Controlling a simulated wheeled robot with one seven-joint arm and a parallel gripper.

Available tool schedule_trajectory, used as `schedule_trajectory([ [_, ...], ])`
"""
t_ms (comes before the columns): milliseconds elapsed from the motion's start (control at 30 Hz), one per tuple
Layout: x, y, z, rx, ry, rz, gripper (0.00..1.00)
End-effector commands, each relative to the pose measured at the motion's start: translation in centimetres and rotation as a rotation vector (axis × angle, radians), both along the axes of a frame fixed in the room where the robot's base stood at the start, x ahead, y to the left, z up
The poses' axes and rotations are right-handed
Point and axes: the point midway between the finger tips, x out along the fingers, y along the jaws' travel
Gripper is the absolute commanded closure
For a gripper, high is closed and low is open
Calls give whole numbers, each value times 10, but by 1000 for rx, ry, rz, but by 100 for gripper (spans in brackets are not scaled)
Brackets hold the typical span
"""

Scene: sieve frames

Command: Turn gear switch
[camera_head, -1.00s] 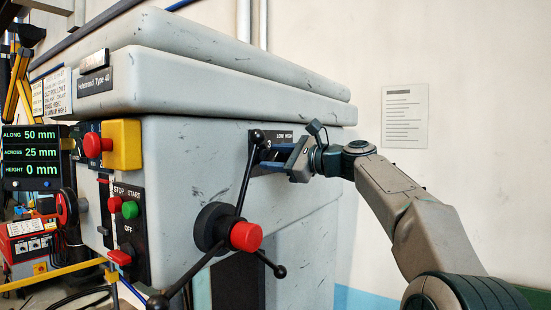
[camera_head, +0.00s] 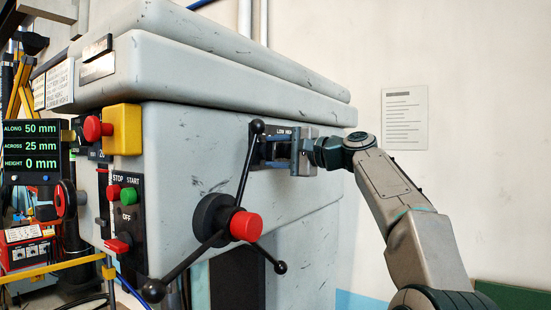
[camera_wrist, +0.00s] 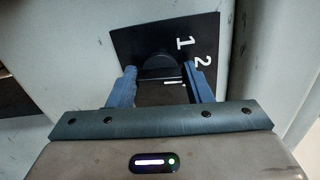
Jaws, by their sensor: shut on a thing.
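The gear switch is a dark round knob (camera_wrist: 158,66) on a black plate (camera_wrist: 185,28) marked 1 and 2 in the wrist view. The exact finger contact is hard to see.
A lever hub with a red cap (camera_head: 246,226) stands below left of the switch; one black-knobbed spoke (camera_head: 243,175) rises close beside my gripper's left. Red and green buttons (camera_head: 128,195) and a yellow box (camera_head: 122,130) are farther left. Free room lies right of the machine.

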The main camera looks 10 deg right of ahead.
Motion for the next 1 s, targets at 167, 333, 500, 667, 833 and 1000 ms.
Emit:
schedule_trajectory([
  [167,0,0,-4,-118,-118,1,77],
  [333,0,0,-4,-232,-232,1,77],
  [500,1,0,-5,-346,-346,2,77],
  [667,1,0,-5,-448,-447,1,77],
  [833,1,-1,-5,-541,-538,2,77],
  [1000,1,-1,-5,-612,-610,3,77],
])
